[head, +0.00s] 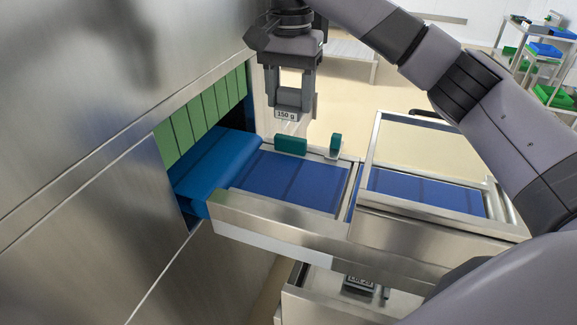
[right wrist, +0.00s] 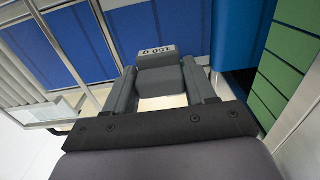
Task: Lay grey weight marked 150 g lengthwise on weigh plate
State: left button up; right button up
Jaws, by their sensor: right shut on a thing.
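The grey weight marked 150 g (head: 287,103) is held between the fingers of my right gripper (head: 289,92). Its white label faces the head camera. In the right wrist view the weight (right wrist: 157,80) sits between both fingers, its label upside down. The gripper points down, and the weight hangs in the air behind the far rail of the conveyor. A blue flat section (head: 288,182) lies in front of and below it; I cannot tell for certain which blue section is the weigh plate. My left gripper is not in view.
Two green blocks (head: 291,145) stand on the far rail. A metal frame (head: 440,128) surrounds another blue section (head: 425,190) at the right. Green strips (head: 200,110) hang in the steel machine opening at the left. The blue surfaces are bare.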

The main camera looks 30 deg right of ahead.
aim_at(290, 105)
notch_tip(290, 105, down, 16)
jog(key=shift+f, duration=0.1)
dwell(0.4)
jog(key=o, duration=1.1)
jog(key=shift+f, duration=0.1)
jog(key=shift+o, duration=0.2)
notch_tip(290, 105, up, 12)
jog(key=shift+r, duration=0.15)
